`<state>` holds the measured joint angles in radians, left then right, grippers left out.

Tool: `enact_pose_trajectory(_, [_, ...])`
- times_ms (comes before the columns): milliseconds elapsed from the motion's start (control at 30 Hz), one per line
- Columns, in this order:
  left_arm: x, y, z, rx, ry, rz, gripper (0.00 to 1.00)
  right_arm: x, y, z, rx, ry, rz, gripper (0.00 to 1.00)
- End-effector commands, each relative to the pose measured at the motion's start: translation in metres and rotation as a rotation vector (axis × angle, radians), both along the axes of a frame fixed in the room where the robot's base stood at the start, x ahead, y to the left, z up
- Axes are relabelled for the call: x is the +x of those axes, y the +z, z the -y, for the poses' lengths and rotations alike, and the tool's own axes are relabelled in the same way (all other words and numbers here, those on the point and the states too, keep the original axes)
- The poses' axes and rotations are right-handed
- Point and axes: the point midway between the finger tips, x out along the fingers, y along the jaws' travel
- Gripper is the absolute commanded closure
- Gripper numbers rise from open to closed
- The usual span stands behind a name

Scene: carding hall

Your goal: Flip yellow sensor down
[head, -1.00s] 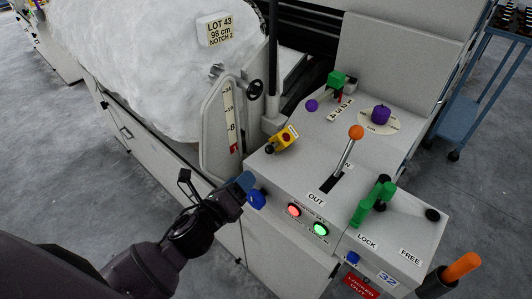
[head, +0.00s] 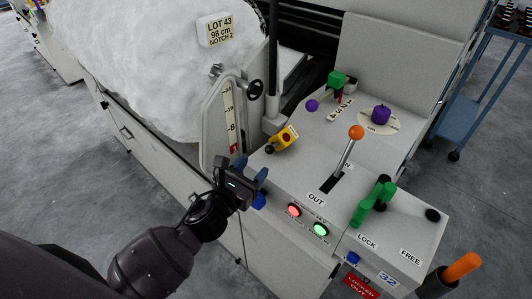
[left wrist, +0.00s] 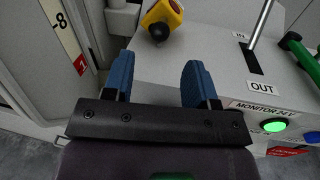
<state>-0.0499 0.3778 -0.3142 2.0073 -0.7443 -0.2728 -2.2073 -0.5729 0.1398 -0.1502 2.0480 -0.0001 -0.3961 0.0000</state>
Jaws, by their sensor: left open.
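The yellow sensor (head: 287,136) is a yellow block with a red spot and a black round knob (head: 269,149) at its lower left end. It sits tilted at the left edge of the grey control panel's top. In the left wrist view the yellow sensor (left wrist: 166,12) shows at the top, cut off by the frame edge. My left gripper (head: 252,168) is open and empty, its two blue fingers (left wrist: 160,80) apart. It is just below and left of the sensor, not touching it. My right gripper is not in view.
The grey panel (head: 290,180) carries an orange-knobbed lever (head: 356,132), a green handle (head: 372,202), a purple knob (head: 381,115) and lit red and green buttons (head: 320,229). A scale plate (head: 222,115) with a black handwheel (head: 254,89) stands left of the sensor.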

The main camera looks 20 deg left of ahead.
Motion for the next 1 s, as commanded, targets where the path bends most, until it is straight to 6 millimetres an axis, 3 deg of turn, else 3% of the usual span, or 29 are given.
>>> enact_pose_trajectory(200, [0.035, 0.000, 0.007, -0.003, 0.000, 0.000, 0.48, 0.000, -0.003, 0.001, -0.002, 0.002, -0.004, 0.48])
enact_pose_trajectory(400, [0.056, -0.001, 0.011, -0.002, 0.000, -0.001, 0.48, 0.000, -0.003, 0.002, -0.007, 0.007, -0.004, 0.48])
enact_pose_trajectory(833, [0.064, 0.000, 0.012, -0.003, 0.000, -0.002, 0.48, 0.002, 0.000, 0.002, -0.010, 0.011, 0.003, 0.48])
enact_pose_trajectory(867, [0.064, 0.000, 0.012, -0.003, 0.000, -0.002, 0.49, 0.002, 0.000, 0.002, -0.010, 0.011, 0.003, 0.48])
enact_pose_trajectory(1000, [0.064, 0.000, 0.012, -0.003, 0.000, -0.002, 0.71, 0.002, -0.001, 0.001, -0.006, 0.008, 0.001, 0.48])
